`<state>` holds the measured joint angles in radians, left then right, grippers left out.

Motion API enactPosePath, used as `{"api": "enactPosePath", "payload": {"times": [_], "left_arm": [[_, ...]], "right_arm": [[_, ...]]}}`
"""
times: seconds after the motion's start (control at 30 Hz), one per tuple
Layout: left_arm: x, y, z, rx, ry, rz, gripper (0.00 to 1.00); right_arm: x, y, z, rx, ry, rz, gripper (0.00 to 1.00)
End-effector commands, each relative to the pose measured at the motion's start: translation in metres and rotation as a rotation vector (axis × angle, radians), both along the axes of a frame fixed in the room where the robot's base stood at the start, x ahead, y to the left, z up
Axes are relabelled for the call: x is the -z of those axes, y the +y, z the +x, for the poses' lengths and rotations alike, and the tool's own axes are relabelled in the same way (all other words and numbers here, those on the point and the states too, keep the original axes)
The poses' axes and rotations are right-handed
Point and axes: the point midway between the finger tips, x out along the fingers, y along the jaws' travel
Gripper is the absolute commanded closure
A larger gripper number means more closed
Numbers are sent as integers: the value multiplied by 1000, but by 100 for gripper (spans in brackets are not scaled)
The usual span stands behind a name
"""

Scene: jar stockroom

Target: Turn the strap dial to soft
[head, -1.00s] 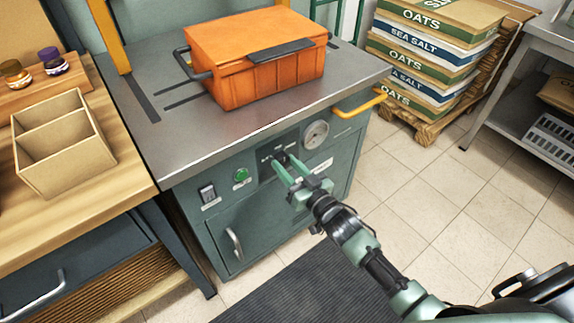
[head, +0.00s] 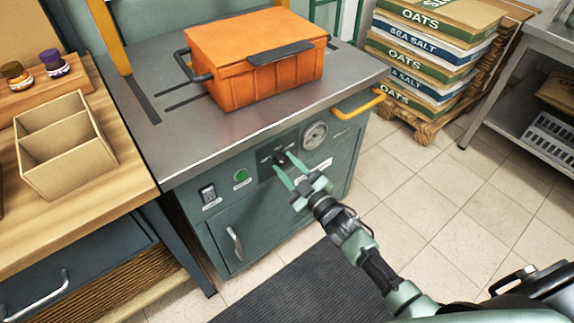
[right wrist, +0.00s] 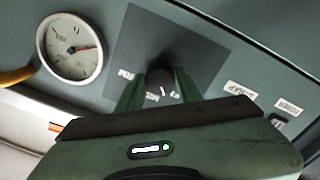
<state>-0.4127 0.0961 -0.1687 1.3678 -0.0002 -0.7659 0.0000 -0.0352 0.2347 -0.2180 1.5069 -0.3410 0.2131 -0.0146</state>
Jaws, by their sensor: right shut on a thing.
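The strap dial (right wrist: 160,76) is a black knob on a dark square plate on the cabinet front. My left gripper is out of view.
The teal cabinet (head: 222,228) also carries a gauge (head: 315,135), a green button (head: 241,176) and a switch (head: 208,194). An orange case (head: 262,85) sits on its steel top. A yellow handle (head: 358,106) sticks out right of the gauge.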

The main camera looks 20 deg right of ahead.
Motion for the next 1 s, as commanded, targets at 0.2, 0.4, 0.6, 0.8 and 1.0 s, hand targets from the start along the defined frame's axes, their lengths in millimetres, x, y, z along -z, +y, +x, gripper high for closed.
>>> {"api": "enactPosePath", "payload": {"times": [0.2, 0.4, 0.6, 0.8, 1.0], "left_arm": [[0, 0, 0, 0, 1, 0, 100], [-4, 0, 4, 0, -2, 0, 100], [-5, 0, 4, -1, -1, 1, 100], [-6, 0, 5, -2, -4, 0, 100], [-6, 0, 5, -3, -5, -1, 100]], "right_arm": [[0, 0, 0, -1, -53, -146, 100], [0, -1, 0, 0, -86, -236, 100], [0, -1, 0, 0, -102, -284, 100], [0, -1, 0, 0, -107, -298, 100], [0, -1, 0, 0, -108, -299, 100]]}}
